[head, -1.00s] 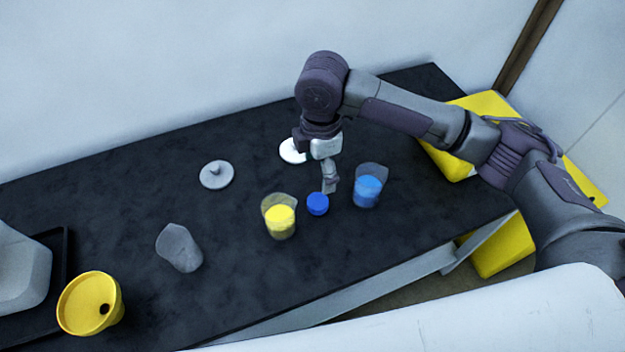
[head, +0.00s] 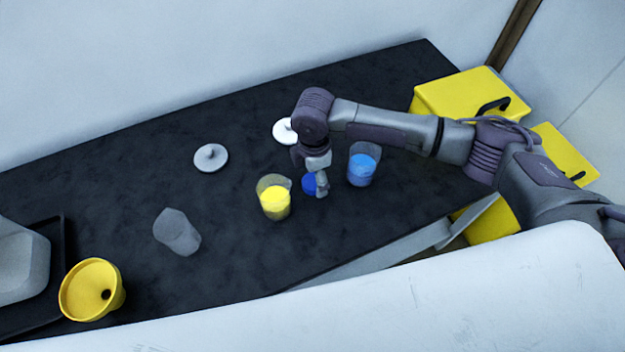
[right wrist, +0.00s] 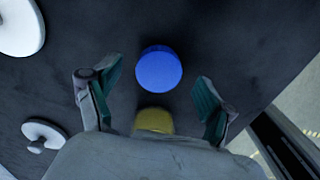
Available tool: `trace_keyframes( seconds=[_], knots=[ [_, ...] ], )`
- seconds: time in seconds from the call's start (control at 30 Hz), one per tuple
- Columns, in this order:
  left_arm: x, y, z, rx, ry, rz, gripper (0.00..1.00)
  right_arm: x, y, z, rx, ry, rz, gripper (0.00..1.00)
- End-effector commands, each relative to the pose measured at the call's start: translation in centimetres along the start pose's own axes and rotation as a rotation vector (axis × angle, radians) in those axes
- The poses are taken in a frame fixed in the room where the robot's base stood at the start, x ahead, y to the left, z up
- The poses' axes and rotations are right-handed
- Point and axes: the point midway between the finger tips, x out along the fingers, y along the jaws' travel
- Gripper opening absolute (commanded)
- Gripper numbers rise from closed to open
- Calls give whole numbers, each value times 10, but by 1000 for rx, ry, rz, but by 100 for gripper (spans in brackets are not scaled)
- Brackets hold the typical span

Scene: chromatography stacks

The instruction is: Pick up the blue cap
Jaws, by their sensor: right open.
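The blue cap (head: 309,184) lies on the dark table between the beaker of yellow stuff (head: 275,199) and the beaker of blue stuff (head: 361,168). My right gripper (head: 321,186) is above the table at the cap and partly covers it in the head view. In the right wrist view the round blue cap (right wrist: 158,68) lies beyond the fingertips, roughly midway between them. The right gripper (right wrist: 150,82) is open with nothing between its fingers. The yellow stuff (right wrist: 154,121) shows low between the fingers there. My left gripper is in neither view.
A grey knobbed lid (head: 211,158) and a white lid (head: 285,131) lie towards the back. A grey translucent cup (head: 177,232), a yellow funnel-like vessel (head: 92,290) and a dark tray (head: 62,250) are at the left. Yellow cases (head: 470,92) stand at the right.

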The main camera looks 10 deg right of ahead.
Motion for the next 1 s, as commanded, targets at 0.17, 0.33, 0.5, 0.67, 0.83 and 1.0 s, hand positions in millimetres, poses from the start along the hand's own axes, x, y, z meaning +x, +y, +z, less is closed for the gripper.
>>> trace_keyframes(
  seconds=[0.17,0.33,0.5,0.67,0.83,1.0],
  knots=[
    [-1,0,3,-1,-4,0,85,15,0,0,-1,1,1,83],
    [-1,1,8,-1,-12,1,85,16,0,0,-1,1,1,83],
    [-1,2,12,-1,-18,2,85,16,0,0,-1,1,1,61],
    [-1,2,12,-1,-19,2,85,16,0,0,-1,1,1,34],
    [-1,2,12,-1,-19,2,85,15,0,0,-1,1,1,31],
    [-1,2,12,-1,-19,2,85,14,0,0,-1,1,2,31]
  ],
)
